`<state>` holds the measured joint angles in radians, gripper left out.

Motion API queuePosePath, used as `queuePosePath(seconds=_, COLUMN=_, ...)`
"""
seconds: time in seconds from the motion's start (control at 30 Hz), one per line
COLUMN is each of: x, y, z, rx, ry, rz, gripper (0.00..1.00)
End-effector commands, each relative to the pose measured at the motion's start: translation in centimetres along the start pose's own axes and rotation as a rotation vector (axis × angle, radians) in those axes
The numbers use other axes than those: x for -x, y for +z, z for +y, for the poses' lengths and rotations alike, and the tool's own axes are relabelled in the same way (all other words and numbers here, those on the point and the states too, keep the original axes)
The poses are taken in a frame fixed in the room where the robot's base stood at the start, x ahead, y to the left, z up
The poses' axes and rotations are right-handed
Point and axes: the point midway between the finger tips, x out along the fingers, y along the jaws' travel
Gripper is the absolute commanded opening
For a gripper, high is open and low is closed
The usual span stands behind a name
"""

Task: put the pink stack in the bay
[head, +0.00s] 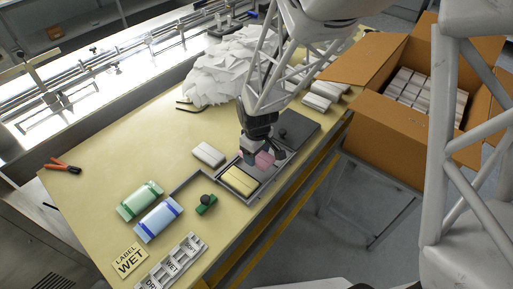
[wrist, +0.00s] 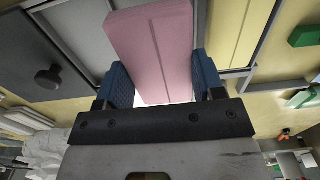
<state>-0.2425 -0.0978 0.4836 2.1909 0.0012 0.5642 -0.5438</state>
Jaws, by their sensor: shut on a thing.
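The pink stack (wrist: 152,48) is held between the blue fingertips of my gripper (wrist: 155,85) in the wrist view. In the head view my gripper (head: 254,157) is shut on the pink stack (head: 265,159) above the grey tray (head: 222,174). A yellow stack (head: 240,181) lies in the tray's near compartment, beside the pink stack. A grey plate with a dark knob (head: 298,127) is at the far end of the tray. Whether the pink stack touches the tray floor, I cannot tell; the gripper hides part of it.
A white stack (head: 208,155) lies left of the tray. A green block with a black knob (head: 206,203), green and blue packs (head: 158,219) and a label sign (head: 130,260) lie nearer. A white heap (head: 232,68) is behind. A cardboard box (head: 400,118) stands right.

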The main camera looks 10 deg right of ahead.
Motion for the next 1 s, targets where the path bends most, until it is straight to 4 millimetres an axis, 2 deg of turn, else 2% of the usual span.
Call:
queuePosePath(seconds=0.33, x=-1.3, y=0.0, z=0.0, rx=0.000, ry=0.000, rz=-0.001, gripper=0.41)
queuePosePath(seconds=1.0, x=-1.4, y=0.0, z=0.0, rx=0.000, ry=0.000, rz=0.000, gripper=0.41)
